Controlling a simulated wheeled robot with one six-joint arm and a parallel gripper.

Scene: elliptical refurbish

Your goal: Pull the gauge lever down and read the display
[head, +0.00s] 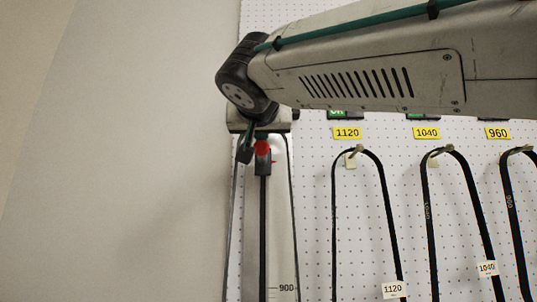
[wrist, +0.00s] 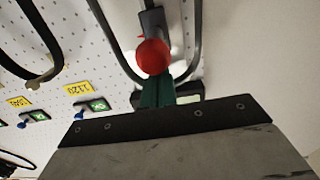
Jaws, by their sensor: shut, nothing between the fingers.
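The gauge (head: 280,215) is a tall pale panel with a 900 mark low on it. Its dark lever (head: 263,165) has a red knob (head: 262,147) and shows above a long dark rod. In the wrist view the red ball knob (wrist: 153,57) sits just past my fingertips. My gripper (wrist: 157,82) has dark green fingers, shut and empty, close to the knob; I cannot tell whether they touch it. In the head view my gripper (head: 248,143) is just left of the knob. A display-like box (wrist: 190,98) is mostly hidden behind my gripper; no reading shows.
Black belts (head: 383,200) hang from hooks on a white pegboard (head: 312,190) to the right, under yellow labels 1120 (head: 347,133), 1040 (head: 426,133) and 960 (head: 497,133). Dark strips run down both gauge sides. A bare wall (head: 130,150) is left.

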